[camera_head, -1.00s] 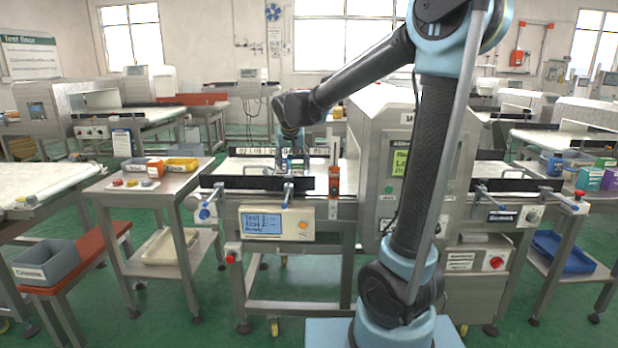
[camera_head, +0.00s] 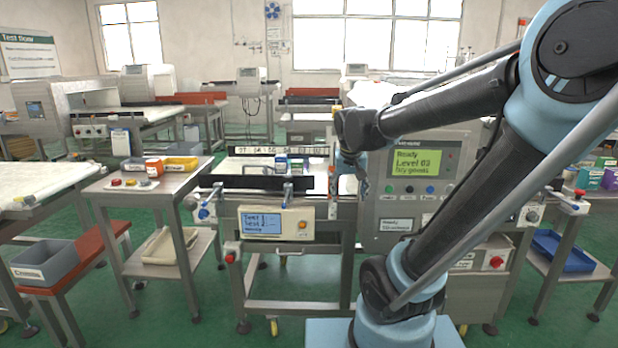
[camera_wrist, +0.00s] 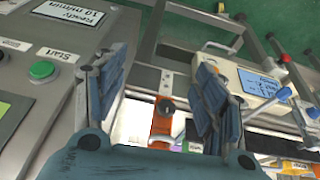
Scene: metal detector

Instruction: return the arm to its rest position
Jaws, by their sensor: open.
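My gripper (camera_head: 348,178) is at the left side of the metal detector cabinet (camera_head: 432,165), above the right end of the near conveyor. It is small in the head view. In the wrist view my gripper (camera_wrist: 155,95) has its two blue-grey fingers wide apart, with nothing between them. My arm leans to the right from its blue base, its elbow high at the upper right and its forearm reaching back left. Small green and blue packs (camera_head: 282,163) sit on the conveyor, left of my gripper and apart from it.
The detector's panel, with a green button (camera_wrist: 42,70), is close on the left in the wrist view. An orange post (camera_wrist: 162,118) and a cream display box (camera_wrist: 245,84) stand at the conveyor edge. A side table (camera_head: 150,187) with small trays is at the left.

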